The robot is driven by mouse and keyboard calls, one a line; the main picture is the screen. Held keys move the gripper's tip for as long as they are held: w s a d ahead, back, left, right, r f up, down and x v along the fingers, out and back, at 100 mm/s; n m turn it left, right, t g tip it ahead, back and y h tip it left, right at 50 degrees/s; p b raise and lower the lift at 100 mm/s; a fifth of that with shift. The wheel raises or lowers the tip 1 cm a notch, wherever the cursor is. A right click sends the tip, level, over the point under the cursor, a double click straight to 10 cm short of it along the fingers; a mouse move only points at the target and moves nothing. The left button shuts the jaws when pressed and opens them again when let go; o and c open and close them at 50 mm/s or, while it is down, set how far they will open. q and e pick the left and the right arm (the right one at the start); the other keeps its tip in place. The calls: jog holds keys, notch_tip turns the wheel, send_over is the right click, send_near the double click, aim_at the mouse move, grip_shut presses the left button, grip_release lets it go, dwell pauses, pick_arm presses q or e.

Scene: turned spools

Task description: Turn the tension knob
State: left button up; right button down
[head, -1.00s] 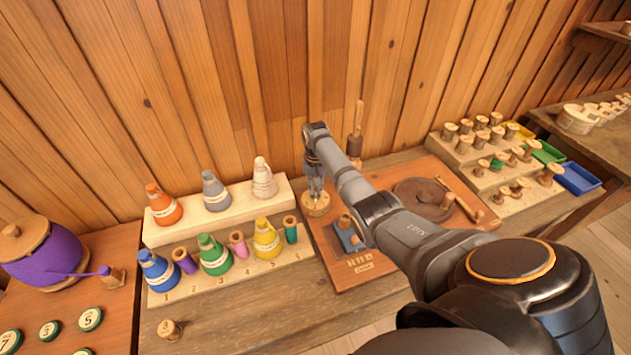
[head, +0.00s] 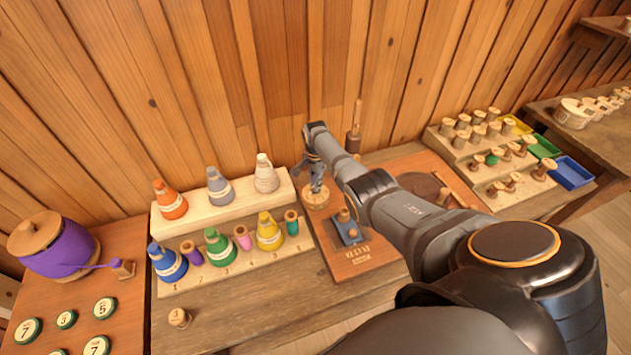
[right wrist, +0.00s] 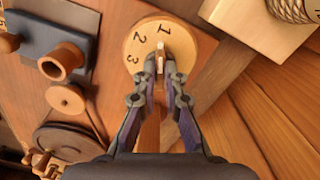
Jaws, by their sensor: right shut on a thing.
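The tension knob is a round pale wooden dial (head: 313,203) at the left back of the reddish-brown machine board (head: 345,262). In the right wrist view the dial (right wrist: 139,62) shows the numbers 1, 2 and 3 and has a small raised grip (right wrist: 160,58) on top. My right gripper (head: 318,189) reaches down onto it from above. In the right wrist view the fingers (right wrist: 160,76) are shut on the raised grip. The fingertips hide part of the dial. My left gripper is not in view.
A blue block with a wooden post (head: 347,232) stands close to the dial. Thread cones stand on a pale stepped rack (head: 230,268) to the left. A purple pot (head: 62,252) is at far left. Wooden spools (head: 478,130) and coloured trays (head: 572,173) are at right. A plank wall is behind.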

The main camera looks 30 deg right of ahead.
jog(key=shift+m, duration=0.9)
jog(key=c, duration=1.4)
grip_release()
jog(key=shift+c, duration=0.2)
notch_tip(320, 180, up, 12)
